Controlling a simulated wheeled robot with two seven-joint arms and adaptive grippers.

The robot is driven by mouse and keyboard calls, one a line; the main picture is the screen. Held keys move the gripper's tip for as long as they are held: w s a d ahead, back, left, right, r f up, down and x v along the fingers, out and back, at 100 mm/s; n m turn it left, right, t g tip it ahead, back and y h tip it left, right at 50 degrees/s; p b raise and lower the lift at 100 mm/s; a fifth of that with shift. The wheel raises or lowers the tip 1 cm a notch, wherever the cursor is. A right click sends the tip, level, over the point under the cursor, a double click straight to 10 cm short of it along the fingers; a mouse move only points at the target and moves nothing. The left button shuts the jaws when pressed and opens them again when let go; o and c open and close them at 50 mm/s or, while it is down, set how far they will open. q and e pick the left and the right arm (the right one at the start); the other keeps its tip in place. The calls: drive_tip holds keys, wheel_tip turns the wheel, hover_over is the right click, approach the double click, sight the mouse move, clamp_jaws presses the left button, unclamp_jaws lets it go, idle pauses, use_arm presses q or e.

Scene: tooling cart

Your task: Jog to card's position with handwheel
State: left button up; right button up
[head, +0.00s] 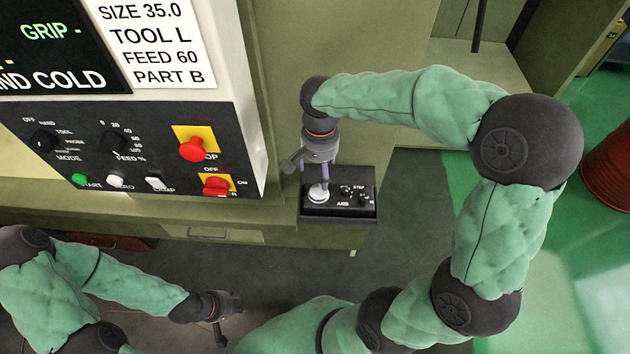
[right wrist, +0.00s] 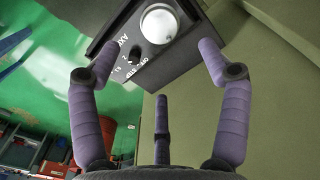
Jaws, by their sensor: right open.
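The white card (head: 152,42) on the machine front reads SIZE 35.0, TOOL L, FEED 60, PART B. The round silver handwheel (head: 318,193) sits on the left of a black pendant box (head: 340,212), beside the AXIS and STEP knobs. My right gripper (head: 314,180) is above the handwheel, fingers pointing down. In the right wrist view my right gripper (right wrist: 157,52) is open, with the handwheel (right wrist: 159,24) ahead between its spread fingertips, apparently untouched. My left gripper (head: 238,303) is low at the left, away from the machine; its finger opening is too small to tell.
The control panel (head: 125,165) carries mode and feed knobs, coloured buttons, a red stop button (head: 193,149) and a red switch (head: 216,186). A dark screen (head: 50,50) is partly cut off left of the card. A red barrel (head: 608,168) stands far right.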

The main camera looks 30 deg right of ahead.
sight(318, 191)
wheel_tip(318, 191, down, 10)
drive_tip(key=shift+r, duration=0.1)
idle(0.4)
drive_tip(key=shift+c, duration=0.3)
drive_tip(key=c, duration=1.1)
